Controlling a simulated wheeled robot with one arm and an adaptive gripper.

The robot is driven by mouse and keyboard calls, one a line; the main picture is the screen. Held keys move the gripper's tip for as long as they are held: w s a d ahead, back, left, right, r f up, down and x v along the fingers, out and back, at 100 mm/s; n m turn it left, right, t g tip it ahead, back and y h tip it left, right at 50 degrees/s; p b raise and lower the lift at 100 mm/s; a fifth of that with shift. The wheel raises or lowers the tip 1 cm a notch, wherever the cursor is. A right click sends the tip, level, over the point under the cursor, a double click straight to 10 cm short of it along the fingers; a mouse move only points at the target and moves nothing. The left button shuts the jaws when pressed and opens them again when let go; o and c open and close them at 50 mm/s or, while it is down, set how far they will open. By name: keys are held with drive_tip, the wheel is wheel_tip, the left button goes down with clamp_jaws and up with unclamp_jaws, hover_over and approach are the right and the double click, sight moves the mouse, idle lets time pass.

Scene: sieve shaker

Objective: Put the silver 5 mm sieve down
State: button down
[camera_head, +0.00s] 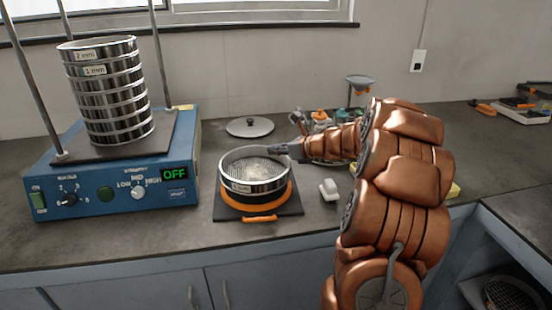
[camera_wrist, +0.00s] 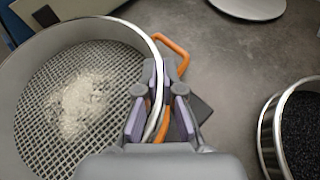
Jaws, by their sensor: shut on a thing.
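The silver sieve (camera_head: 254,172) is at the middle of the bench, over an orange ring (camera_head: 256,200) on a dark square plate (camera_head: 230,213). White grains lie on its mesh. Its label is too small to read. My gripper (camera_head: 282,149) is shut on the right side of the sieve's rim. In the wrist view my gripper (camera_wrist: 156,112) has a finger on each side of the sieve's wall (camera_wrist: 128,30). The sieve looks level, and I cannot tell whether it rests on the orange ring or is slightly above it.
A blue shaker (camera_head: 118,180) reading OFF stands left with a stack of sieves (camera_head: 108,95). A round lid (camera_head: 250,127) lies behind. A small white object (camera_head: 328,189) lies right of the plate. The wrist view shows another sieve with dark grains (camera_wrist: 268,130) at right.

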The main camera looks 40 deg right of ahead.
sight(276, 159)
drive_tip(key=shift+f, duration=1.75)
drive_tip(key=shift+f, duration=0.15)
drive_tip(key=c, duration=1.3)
unclamp_jaws()
drive_tip(key=shift+r+p, duration=0.3)
drive_tip(key=b+v, duration=0.1)
drive_tip(key=v, duration=1.1)
drive_tip(key=shift+f, duration=0.2)
